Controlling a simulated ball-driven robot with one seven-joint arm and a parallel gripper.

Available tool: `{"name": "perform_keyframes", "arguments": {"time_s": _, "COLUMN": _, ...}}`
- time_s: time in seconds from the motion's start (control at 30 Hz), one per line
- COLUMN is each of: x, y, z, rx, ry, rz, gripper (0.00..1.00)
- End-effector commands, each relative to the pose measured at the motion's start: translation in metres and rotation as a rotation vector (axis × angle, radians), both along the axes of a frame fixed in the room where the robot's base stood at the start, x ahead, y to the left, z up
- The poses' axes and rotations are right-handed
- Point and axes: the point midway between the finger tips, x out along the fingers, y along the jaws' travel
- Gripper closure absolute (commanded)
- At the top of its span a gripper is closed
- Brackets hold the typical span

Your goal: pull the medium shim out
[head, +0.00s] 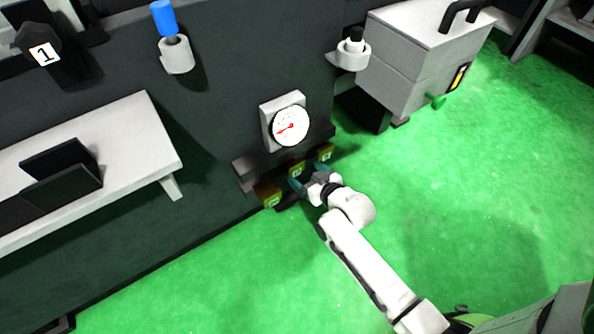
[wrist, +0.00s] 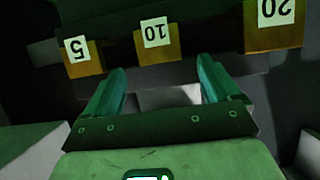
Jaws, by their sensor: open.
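Three yellow shims sit in a row in a dark holder, with white labels reading upside down in the wrist view. The medium shim (wrist: 158,48), labelled 10, is the middle one; in the head view it is the middle yellow block (head: 297,168). The shim labelled 5 (wrist: 83,68) is left of it and the larger shim labelled 20 (wrist: 272,38) right of it in the wrist view. My gripper (wrist: 162,72) is open and empty, its teal fingers spread wider than the medium shim and pointing toward it. In the head view my gripper (head: 308,174) is close by the row; contact cannot be told.
A round dial gauge (head: 290,126) is mounted above the shims. A pale shelf (head: 120,130) juts out on the left. A grey box (head: 420,60) stands at the upper right. The green floor (head: 440,190) is clear to the right.

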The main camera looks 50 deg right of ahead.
Motion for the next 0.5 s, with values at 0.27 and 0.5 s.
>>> {"name": "perform_keyframes", "arguments": {"time_s": 0.27, "x": 0.038, "y": -0.011, "z": -0.018, "rx": 0.001, "ry": 0.000, "rz": 0.000, "gripper": 0.11}}
{"name": "perform_keyframes", "arguments": {"time_s": 0.5, "x": 0.047, "y": -0.014, "z": -0.021, "rx": 0.000, "ry": 0.001, "rz": 0.000, "gripper": 0.11}}
